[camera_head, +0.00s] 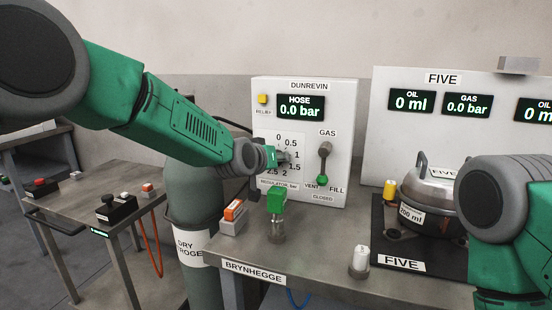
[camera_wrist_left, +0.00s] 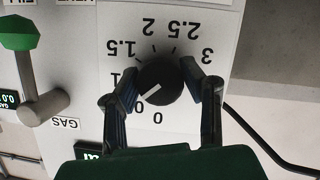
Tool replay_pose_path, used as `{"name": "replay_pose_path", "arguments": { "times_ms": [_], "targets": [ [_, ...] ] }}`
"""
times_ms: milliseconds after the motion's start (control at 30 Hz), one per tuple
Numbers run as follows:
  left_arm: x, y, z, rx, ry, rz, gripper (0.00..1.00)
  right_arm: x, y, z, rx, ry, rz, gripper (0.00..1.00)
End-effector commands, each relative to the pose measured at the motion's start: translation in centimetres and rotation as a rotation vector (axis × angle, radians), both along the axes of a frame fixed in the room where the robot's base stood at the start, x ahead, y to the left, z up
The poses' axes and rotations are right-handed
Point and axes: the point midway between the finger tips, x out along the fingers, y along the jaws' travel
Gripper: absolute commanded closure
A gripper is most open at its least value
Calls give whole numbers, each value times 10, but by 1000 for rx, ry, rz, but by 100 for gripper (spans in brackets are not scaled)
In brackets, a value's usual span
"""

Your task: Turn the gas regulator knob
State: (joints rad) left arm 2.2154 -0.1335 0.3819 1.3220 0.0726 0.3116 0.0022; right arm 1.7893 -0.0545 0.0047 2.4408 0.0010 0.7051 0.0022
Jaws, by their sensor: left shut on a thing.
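The gas regulator knob (camera_wrist_left: 160,82) is a round black knob with a white pointer line, on the white DUNREVIN panel (camera_head: 345,110). In the left wrist view, which shows the panel upside down, the pointer aims near 0.5 on the dial. My left gripper (camera_wrist_left: 162,92) has a finger on each side of the knob and is shut on it. In the head view my left gripper (camera_head: 280,157) covers most of the knob. The hose display (camera_head: 300,107) reads 0.0 bar. My right arm shows at the right, but its gripper is out of frame.
A gas lever with a green tip (camera_head: 323,180) is right of the dial. A green-topped fitting (camera_head: 277,201) and an orange-and-white block (camera_head: 234,214) stand below my left forearm. A grey cylinder (camera_head: 195,195) stands beside the bench.

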Motion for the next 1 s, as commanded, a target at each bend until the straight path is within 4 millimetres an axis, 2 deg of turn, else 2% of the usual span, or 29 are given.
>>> {"name": "replay_pose_path", "arguments": {
  "times_ms": [200, 233, 267, 300, 600, 733, 867, 1000],
  "targets": [
    [0, 0, -2, 1, 3, -1, 93, 0, 0, 0, 0, 0, 0, 60],
    [0, 0, -2, 0, 3, 0, 61, 0, 0, 0, 0, 0, 0, 60],
    [0, 0, -2, 0, 3, 0, 50, 0, 0, 0, 0, 0, 0, 60],
    [0, 0, -2, 0, 3, 0, 44, 0, 0, 0, 0, 0, 0, 60],
    [-1, 0, 0, -1, 1, 0, 44, -1, 0, 0, 0, -2, 0, 60],
    [-7, 3, 3, 0, 1, 1, 44, -2, 0, 0, 0, -3, 0, 60],
    [-23, 9, 10, 0, 1, 0, 44, -2, 0, 1, 0, -3, 0, 60],
    [-47, 20, 19, -1, 1, 0, 44, -2, 0, 1, 0, -3, 0, 60]
  ]
}}
